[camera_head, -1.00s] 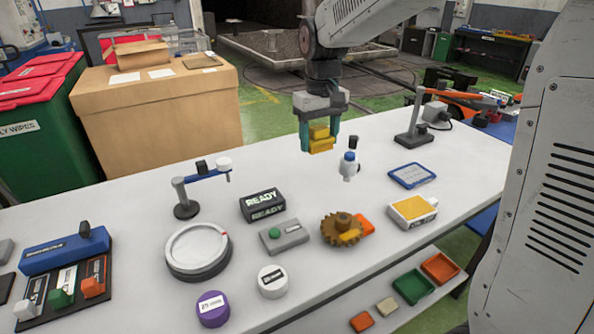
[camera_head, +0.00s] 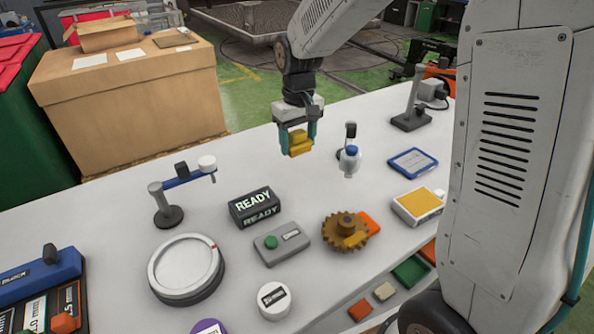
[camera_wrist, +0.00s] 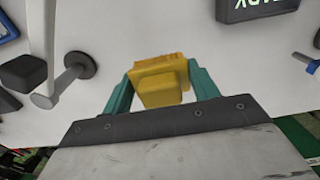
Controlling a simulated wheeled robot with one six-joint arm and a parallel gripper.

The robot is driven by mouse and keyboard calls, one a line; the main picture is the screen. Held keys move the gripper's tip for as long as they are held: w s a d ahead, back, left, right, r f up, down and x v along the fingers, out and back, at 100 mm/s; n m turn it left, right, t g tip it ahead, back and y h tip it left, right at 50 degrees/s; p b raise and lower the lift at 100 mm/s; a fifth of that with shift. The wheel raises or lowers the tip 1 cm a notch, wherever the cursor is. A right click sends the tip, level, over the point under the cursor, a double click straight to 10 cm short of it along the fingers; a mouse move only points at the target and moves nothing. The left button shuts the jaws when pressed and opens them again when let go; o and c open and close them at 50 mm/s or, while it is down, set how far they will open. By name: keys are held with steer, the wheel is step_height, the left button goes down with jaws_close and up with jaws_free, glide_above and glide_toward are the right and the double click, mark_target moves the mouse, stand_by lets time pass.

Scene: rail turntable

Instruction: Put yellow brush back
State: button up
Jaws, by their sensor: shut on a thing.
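My gripper (camera_head: 297,146) is shut on the yellow brush (camera_head: 299,150) and holds it above the white table near its far edge. In the wrist view the yellow brush (camera_wrist: 160,83) sits between the teal fingers. Its bristles cannot be made out.
On the table (camera_head: 115,225) are a READY display (camera_head: 255,207), a grey box with a green button (camera_head: 281,243), a brown gear (camera_head: 346,229), a round dial (camera_head: 185,267), a blue-armed stand (camera_head: 168,217), a blue tablet (camera_head: 413,161) and a yellow-topped box (camera_head: 418,205). A cardboard box stands behind.

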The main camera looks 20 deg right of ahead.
mark_target(298, 177)
step_height(298, 177, down, 8)
steer(key=shift+f, duration=0.1)
stand_by(0.4)
steer(key=shift+f, duration=0.1)
steer(key=o, duration=0.9)
